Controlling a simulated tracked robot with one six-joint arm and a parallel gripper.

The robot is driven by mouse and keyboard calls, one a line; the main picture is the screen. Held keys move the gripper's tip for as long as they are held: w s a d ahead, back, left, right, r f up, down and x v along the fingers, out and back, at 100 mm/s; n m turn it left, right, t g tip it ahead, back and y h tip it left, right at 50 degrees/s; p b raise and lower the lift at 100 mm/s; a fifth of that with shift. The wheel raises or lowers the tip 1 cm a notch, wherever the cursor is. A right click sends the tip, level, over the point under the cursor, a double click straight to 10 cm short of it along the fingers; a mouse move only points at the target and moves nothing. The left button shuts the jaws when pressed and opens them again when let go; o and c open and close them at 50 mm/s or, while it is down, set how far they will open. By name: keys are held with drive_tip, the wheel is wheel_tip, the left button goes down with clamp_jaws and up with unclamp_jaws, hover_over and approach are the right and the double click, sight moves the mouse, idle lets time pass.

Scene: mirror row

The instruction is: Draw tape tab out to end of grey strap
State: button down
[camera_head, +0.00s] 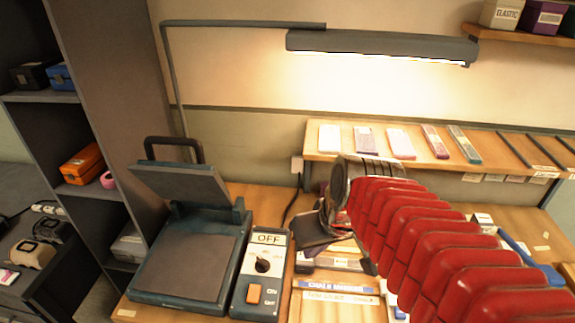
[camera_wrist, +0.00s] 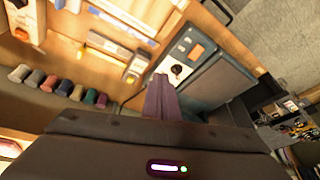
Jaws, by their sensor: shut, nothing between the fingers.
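My gripper (camera_head: 318,232) is over the bench, just right of the control box, partly hidden behind my red arm. In the wrist view its fingers (camera_wrist: 160,98) are together, with nothing seen between them. I cannot pick out the tape tab or the grey strap for sure in either view. Low holders with pale strips (camera_head: 345,265) lie on the bench below and beside my gripper. They also show in the wrist view (camera_wrist: 110,48), apart from the fingers. My arm hides part of the bench on the right.
A hinged press (camera_head: 185,262) stands open at the left, beside a control box (camera_head: 262,270) reading OFF. A labelled strip (camera_head: 340,298) lies in front. A raised shelf (camera_head: 350,153) with several small packs runs along the back. A lamp (camera_head: 380,45) hangs above. Coloured spools (camera_wrist: 65,88) form a row.

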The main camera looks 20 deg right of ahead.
drive_tip(key=shift+t+h, duration=0.3)
drive_tip(key=shift+t, duration=0.3)
drive_tip(key=s+a, duration=0.1)
drive_tip(key=s+a+r, duration=0.2)
drive_tip(key=a, duration=0.1)
drive_tip(key=shift+s, duration=0.15)
drive_tip(key=shift+a, duration=0.1)
